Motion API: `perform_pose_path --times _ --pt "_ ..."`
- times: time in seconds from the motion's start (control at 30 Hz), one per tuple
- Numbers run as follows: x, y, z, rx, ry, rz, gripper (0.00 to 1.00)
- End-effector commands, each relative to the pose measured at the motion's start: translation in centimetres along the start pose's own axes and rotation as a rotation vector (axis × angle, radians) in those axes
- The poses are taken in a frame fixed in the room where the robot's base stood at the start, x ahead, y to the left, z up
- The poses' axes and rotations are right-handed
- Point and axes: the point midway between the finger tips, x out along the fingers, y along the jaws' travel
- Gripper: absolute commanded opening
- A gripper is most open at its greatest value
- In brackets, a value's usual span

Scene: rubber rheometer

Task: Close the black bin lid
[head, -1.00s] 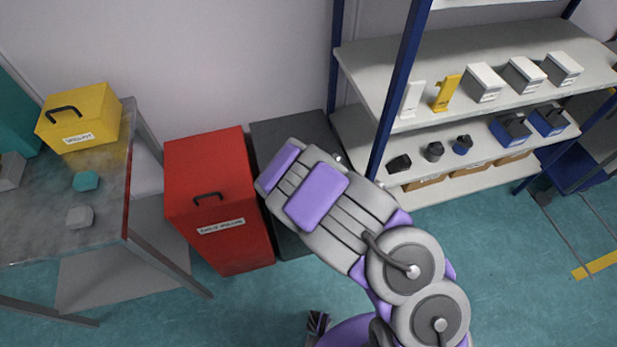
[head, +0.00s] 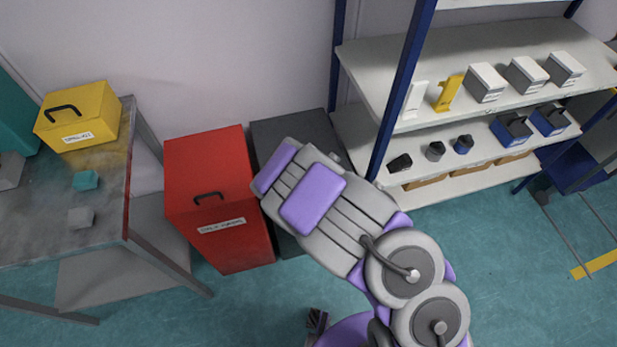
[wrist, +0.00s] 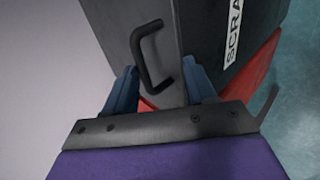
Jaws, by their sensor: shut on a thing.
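The black bin (head: 292,130) stands right of the red bin in the head view, partly hidden behind my arm. Its lid top (head: 318,126) looks flat, level with the bin's top; I cannot see whether a gap is left. In the wrist view the lid (wrist: 110,22) carries a black handle (wrist: 137,52), and the bin's front (wrist: 258,25) bears a label with "SCRA" readable. My gripper (wrist: 160,68) has its blue fingers on either side of the handle and is shut on it. In the head view my arm hides the gripper and the handle.
A red bin (head: 208,165) with a handle stands close beside the black one on the left. A metal table (head: 110,185) with a yellow box (head: 80,118) is further left. A shelf rack (head: 460,65) stands close on the right. The teal floor in front is open.

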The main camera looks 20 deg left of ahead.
Motion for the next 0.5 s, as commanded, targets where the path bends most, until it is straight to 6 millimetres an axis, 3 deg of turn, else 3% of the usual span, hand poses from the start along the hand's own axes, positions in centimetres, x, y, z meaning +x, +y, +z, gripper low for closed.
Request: perform_pose_path --times 0.3,0.5 --pt "-5.5 0.0 0.1 -0.005 -0.002 -0.008 0.38" --pt "-7.7 0.1 -0.3 -0.001 0.001 -0.011 0.38"
